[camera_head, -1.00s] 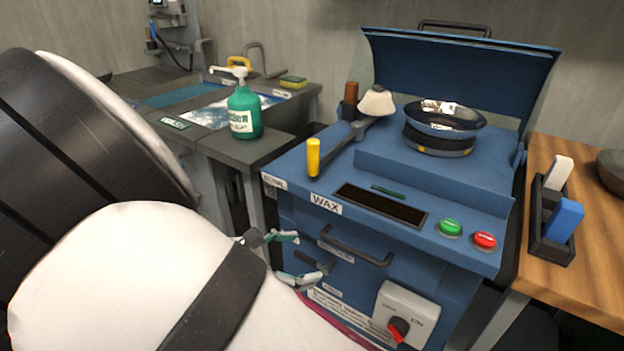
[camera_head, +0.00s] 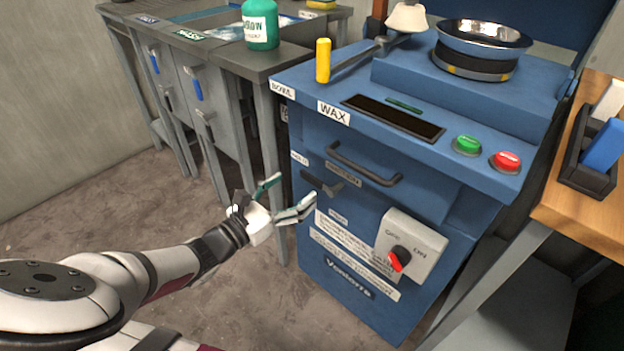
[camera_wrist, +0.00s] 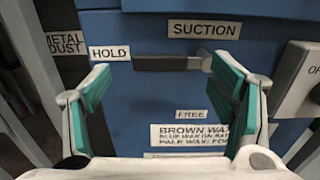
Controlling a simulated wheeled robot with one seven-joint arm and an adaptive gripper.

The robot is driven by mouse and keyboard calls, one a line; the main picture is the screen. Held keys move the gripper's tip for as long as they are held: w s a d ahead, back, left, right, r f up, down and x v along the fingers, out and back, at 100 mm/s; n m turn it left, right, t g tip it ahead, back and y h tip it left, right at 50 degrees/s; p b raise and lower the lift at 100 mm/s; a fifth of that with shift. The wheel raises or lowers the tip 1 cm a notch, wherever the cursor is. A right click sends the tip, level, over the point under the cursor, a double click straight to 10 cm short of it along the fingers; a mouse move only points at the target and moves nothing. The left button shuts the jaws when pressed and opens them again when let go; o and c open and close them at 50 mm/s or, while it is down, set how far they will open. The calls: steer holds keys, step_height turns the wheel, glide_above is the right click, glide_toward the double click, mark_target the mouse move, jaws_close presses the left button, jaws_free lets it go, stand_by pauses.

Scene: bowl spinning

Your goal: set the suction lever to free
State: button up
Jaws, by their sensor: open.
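The suction lever (camera_head: 322,184) is a short dark bar on the blue cabinet front, below the drawer handle. In the wrist view the lever (camera_wrist: 168,62) lies level, its free end pointing left at the HOLD label (camera_wrist: 110,53). Its round pivot is at its right end, under the SUCTION label (camera_wrist: 204,30). The FREE label (camera_wrist: 191,114) is below the pivot. My gripper (camera_head: 292,196) is open and empty, just left of the lever in the head view. In the wrist view its green-padded fingers (camera_wrist: 164,88) frame the lever on both sides, with no clear contact.
A grey box with a red knob (camera_head: 399,258) sits right of the lever. A dark drawer handle (camera_head: 362,163) juts out above. Green (camera_head: 467,145) and red (camera_head: 506,160) buttons are on the top ledge. A wooden bench (camera_head: 560,205) stands right; floor is clear on the left.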

mark_target(310, 177)
steer(key=b+x, duration=0.1)
steer(key=x, duration=0.5)
steer(key=shift+w+d+b, duration=0.2)
steer(key=shift+w+b, duration=0.05)
steer(key=shift+b, duration=0.05)
steer(key=c, duration=1.7)
steer(key=shift+c, duration=0.2)
